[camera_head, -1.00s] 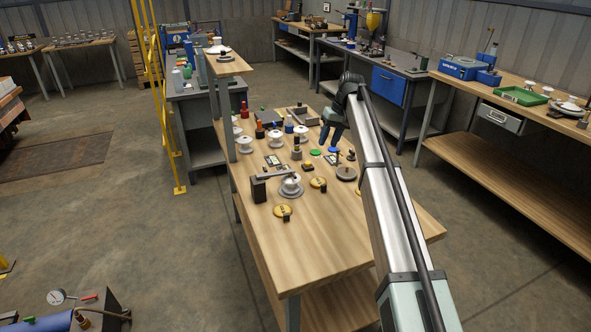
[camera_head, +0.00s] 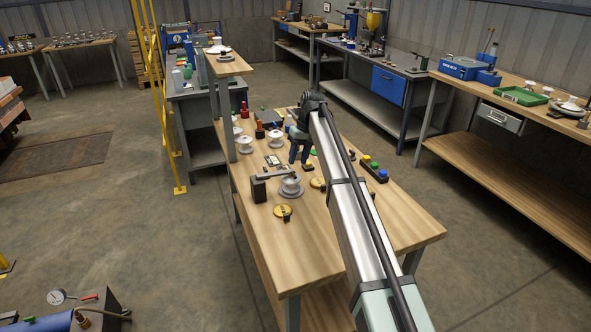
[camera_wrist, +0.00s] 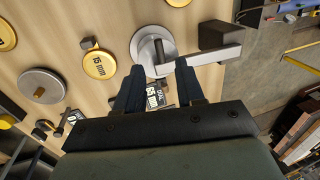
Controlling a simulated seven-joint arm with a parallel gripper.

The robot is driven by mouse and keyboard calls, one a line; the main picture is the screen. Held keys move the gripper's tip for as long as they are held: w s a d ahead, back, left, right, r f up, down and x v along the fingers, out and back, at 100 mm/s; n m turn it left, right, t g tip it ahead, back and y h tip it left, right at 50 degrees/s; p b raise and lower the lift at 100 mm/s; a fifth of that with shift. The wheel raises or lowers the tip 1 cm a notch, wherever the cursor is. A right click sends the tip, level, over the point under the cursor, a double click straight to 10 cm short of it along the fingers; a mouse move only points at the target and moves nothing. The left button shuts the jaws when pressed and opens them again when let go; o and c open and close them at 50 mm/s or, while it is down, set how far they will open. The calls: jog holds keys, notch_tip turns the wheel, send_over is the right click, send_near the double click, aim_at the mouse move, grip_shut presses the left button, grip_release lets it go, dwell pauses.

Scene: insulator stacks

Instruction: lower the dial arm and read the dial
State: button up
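The dial arm is a grey bar (camera_wrist: 207,57) running from a dark block (camera_wrist: 218,35) over a pale round insulator (camera_wrist: 148,42). In the head view the dark block (camera_head: 258,189) stands on the bench with the insulator (camera_head: 290,189) under the bar. My gripper (camera_wrist: 159,68) is open, its two dark fingers apart. In the wrist view the bar's free end shows by the fingertips, and the right fingertip overlaps it; I cannot tell whether they touch. A small card with lettering (camera_wrist: 155,97) shows between the fingers, partly hidden; its reading is not clear.
A yellow disc marked 15 mm (camera_wrist: 99,64) and a grey disc (camera_wrist: 42,86) lie nearby. Several white insulators, including one on the bench (camera_head: 246,145), and a button box (camera_head: 374,171) stand around. The bench's near end (camera_head: 300,250) is clear.

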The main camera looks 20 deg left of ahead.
aim_at(294, 174)
jog(key=shift+x, duration=2.4)
grip_shut()
